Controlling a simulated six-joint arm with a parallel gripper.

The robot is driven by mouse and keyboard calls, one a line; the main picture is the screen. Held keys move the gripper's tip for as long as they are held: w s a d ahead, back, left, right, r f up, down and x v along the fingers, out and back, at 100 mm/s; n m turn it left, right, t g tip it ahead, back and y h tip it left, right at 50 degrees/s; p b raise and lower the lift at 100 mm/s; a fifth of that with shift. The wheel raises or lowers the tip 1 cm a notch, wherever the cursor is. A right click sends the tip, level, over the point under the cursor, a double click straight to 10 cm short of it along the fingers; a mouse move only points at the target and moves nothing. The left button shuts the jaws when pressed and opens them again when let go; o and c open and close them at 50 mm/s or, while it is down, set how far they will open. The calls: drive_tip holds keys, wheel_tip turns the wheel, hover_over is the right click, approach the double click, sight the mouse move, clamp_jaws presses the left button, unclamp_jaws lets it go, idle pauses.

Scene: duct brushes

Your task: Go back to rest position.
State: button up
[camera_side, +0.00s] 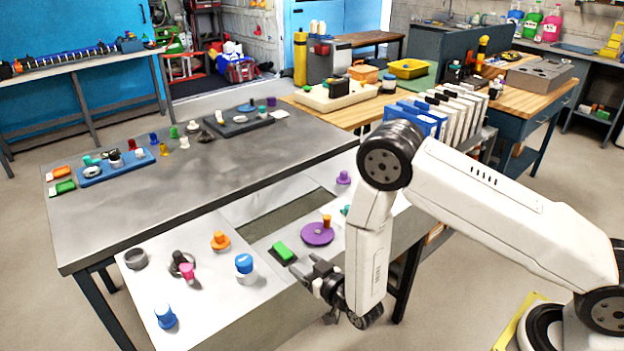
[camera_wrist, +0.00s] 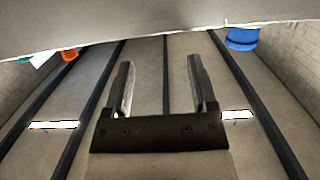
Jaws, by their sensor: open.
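My gripper (camera_side: 318,272) hangs at the front edge of the pale lower work surface in the side view, below the purple disc. It is open, and no object shows in it.
The pale surface also holds a grey ring (camera_side: 135,258), a pink piece (camera_side: 187,272), an orange piece (camera_side: 220,240) and blue pieces (camera_side: 165,316). A raised grey table (camera_side: 230,165) with trays stands behind. White and blue binders (camera_side: 450,112) stand behind my arm.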

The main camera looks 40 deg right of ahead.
drive_tip(key=shift+w+d+r+g, duration=0.15)
drive_tip(key=shift+w+r+g, duration=0.15)
drive_tip(key=shift+r, duration=0.2)
drive_tip(key=r+g, duration=0.1)
drive_tip(key=d+r+g, duration=0.1)
drive_tip(key=r, duration=0.1)
drive_tip(key=shift+w+d+r+g, duration=0.1)
drive_tip(key=shift+d+g, duration=0.2)
drive_tip(key=shift+g, duration=0.1)
drive_tip(key=s+d+r+g, duration=0.4)
drive_tip(key=s+r+g, duration=0.1)
drive_tip(key=s, duration=0.4)
drive_tip(key=s+d+r+g, duration=0.4)
drive_tip(key=s+r+g, duration=0.1)
drive_tip(key=s, duration=0.5)
drive_tip(key=shift+r, duration=0.25)
drive_tip(key=shift+d, duration=0.1)
